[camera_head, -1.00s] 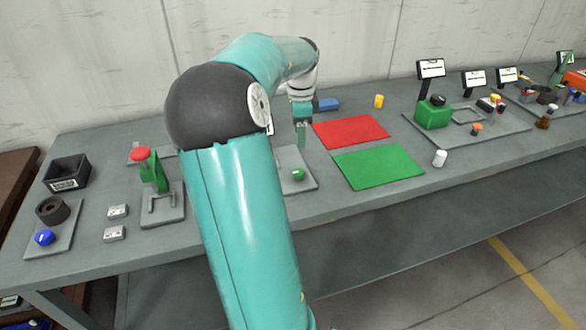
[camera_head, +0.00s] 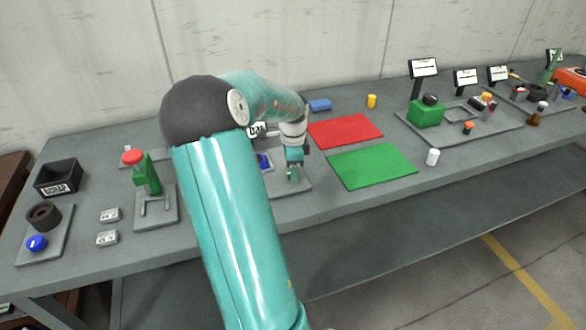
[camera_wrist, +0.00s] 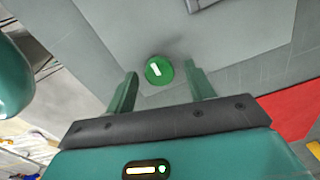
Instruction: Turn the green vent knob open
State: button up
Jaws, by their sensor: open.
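The green vent knob (camera_wrist: 158,70) is round with a white bar mark, set on a grey plate (camera_wrist: 118,28) in the wrist view. The bar lies slightly tilted across its face. My gripper (camera_wrist: 161,69) is open, with one green finger on each side of the knob and gaps showing between. I cannot tell whether the fingertips are level with the knob or above it. In the head view my gripper (camera_head: 293,175) points down over the front of the plate (camera_head: 301,184), and the knob cannot be told apart from the fingers.
A blue part (camera_head: 263,160) and a small sign (camera_head: 257,129) show partly behind my arm. A red mat (camera_head: 345,130) and a green mat (camera_head: 371,165) lie to the right. A red-topped green jack (camera_head: 142,172) stands left. The table's front edge is close.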

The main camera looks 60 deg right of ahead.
jog(key=c, duration=1)
jog(key=shift+n, duration=0.4)
jog(key=n, duration=1.3)
jog(key=shift+w+n, duration=0.1)
jog(key=shift+n, duration=2)
